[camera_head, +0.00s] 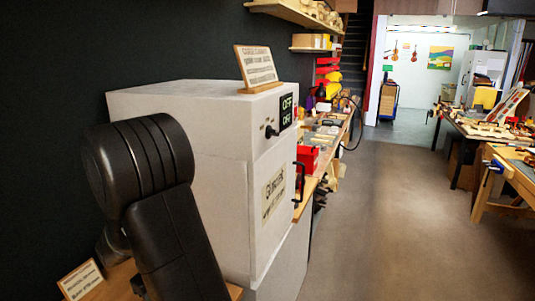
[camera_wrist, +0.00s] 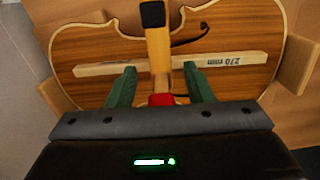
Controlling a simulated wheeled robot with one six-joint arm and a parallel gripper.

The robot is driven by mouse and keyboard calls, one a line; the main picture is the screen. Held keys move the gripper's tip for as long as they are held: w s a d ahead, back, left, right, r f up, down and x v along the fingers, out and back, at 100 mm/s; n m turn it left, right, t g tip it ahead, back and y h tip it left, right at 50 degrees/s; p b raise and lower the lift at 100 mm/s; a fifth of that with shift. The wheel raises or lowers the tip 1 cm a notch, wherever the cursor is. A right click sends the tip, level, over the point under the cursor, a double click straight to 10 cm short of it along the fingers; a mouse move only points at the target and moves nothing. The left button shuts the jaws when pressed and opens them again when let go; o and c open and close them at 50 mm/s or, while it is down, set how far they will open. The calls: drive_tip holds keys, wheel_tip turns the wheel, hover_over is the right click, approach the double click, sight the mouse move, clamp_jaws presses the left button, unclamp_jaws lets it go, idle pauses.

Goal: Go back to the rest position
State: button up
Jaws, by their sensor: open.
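My gripper (camera_wrist: 161,82) shows in the wrist view, with its two green fingers apart. I cannot tell whether the fingers touch any of these. My gripper is out of the head view, where only my black arm shows.
A big white cabinet (camera_head: 185,110) with "OFF" displays stands close to my arm, with a sign (camera_head: 256,67) on top. A small sign (camera_head: 80,279) stands at lower left. A cluttered bench runs behind the cabinet; workbenches (camera_head: 500,185) stand at right. The middle floor (camera_head: 400,210) is clear.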

drive_tip(key=shift+a, duration=0.1)
drive_tip(key=shift+w+a+r, duration=0.1)
wheel_tip(320, 180, up, 13)
drive_tip(key=a, duration=0.1)
drive_tip(key=f, duration=1.2)
drive_tip(key=shift+d+f, duration=0.25)
drive_tip(key=shift+f, duration=0.15)
drive_tip(key=d, duration=0.1)
drive_tip(key=s+d, duration=0.1)
drive_tip(key=d, duration=0.1)
drive_tip(key=s+d+b, duration=0.1)
drive_tip(key=d, duration=0.1)
drive_tip(key=shift+d+f, duration=0.15)
drive_tip(key=shift+f, duration=0.1)
drive_tip(key=shift+s+d, duration=0.25)
drive_tip(key=shift+d, duration=0.3)
drive_tip(key=shift+s+d, duration=0.2)
drive_tip(key=shift+d, duration=0.3)
drive_tip(key=shift+d+f, duration=0.1)
